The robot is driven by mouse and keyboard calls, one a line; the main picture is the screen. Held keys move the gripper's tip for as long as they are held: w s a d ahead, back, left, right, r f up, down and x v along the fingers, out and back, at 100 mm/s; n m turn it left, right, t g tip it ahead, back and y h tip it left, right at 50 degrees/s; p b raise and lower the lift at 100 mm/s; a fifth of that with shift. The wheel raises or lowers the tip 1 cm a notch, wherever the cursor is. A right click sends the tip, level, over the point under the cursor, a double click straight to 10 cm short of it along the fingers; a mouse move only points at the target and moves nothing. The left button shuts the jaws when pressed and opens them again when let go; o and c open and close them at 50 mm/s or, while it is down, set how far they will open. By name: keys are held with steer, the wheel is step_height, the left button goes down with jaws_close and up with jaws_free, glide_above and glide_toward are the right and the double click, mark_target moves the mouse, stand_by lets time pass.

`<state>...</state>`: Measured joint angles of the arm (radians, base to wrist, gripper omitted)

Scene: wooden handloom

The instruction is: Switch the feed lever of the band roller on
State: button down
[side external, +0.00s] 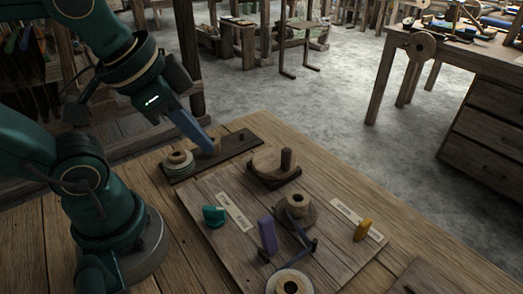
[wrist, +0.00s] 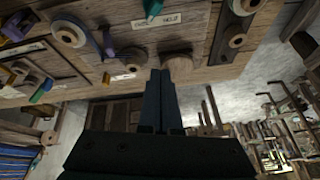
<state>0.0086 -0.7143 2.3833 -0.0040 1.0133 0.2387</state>
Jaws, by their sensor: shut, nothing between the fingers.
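A wooden board (side external: 237,255) lies on the table and carries several small handles. A teal handle (side external: 213,215) stands at its left beside a pale label strip (side external: 235,212). A purple handle (side external: 267,235) stands near the middle, and a yellow one (side external: 363,229) at the right beside another label strip (side external: 358,219). A wooden spool (side external: 297,200) with dark arms sits between purple and yellow. I cannot tell which handle is the band roller's feed lever. My gripper (side external: 210,149) is shut and empty, above the dark plank behind the board. The wrist view shows the teal handle (wrist: 152,9).
A wound spool (side external: 178,163) stands on the dark plank (side external: 232,147). A round wooden block with an upright peg (side external: 286,160) stands at the board's back edge. A pale ring (side external: 290,283) sits at the front. A bench with drawers (side external: 487,130) stands at far right.

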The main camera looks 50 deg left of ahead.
steer(key=w+d+r+m+g, duration=0.2)
steer(key=w+d+r+m, duration=0.15)
steer(key=m, duration=0.25)
steer(key=m+g+h, duration=0.1)
steer(key=m+g, duration=0.1)
steer(key=m, duration=0.5)
glide_above(272, 250)
steer(key=d+f, duration=0.1)
steer(key=f, duration=0.3)
steer(key=d+f+m, duration=0.1)
steer(key=f, duration=0.3)
steer(key=d+f+m+g, duration=0.1)
steer(key=f, duration=0.4)
steer(key=shift+d+y, duration=0.3)
steer(key=shift+a, duration=1.1)
steer(key=shift+a+f, duration=0.25)
steer(key=shift+a, duration=0.45)
